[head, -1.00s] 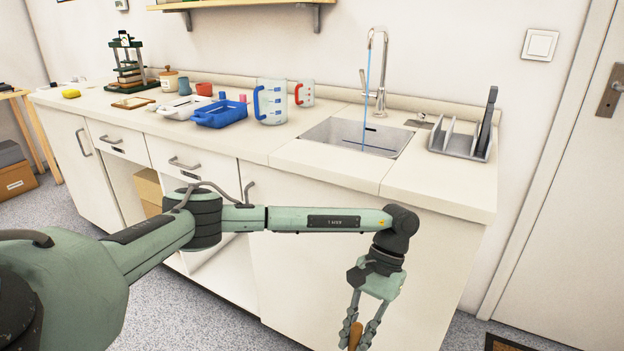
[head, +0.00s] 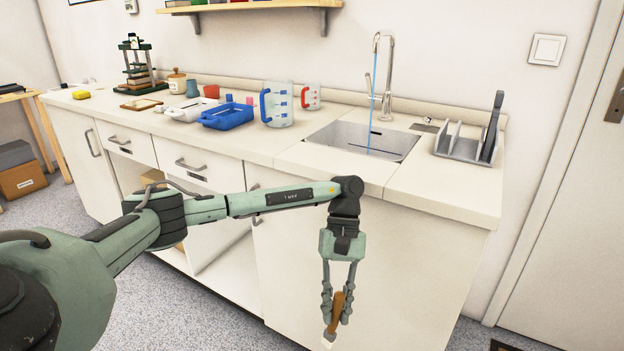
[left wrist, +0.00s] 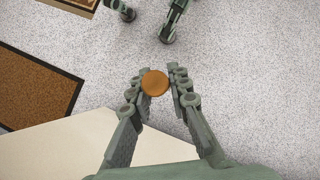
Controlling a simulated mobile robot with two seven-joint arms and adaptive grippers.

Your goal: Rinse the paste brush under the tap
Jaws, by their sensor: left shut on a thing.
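The paste brush (head: 337,312) has an orange-brown wooden handle and hangs slightly tilted, its pale lower end (head: 329,335) pointing down. The left wrist view shows the round end of the handle (left wrist: 154,83) between the fingers. The tap (head: 388,75) stands behind the sink (head: 360,139), and a blue stream of water (head: 373,95) runs from it into the basin. The brush is apart from the water. My right gripper does not show clearly in the head view.
A grey rack (head: 466,146) stands right of the sink. A measuring jug (head: 279,106), a red-handled jug (head: 311,97) and a blue tray (head: 226,116) stand to its left. The counter's front edge (head: 440,207) lies between gripper and sink. A brown mat (left wrist: 38,88) lies on the floor.

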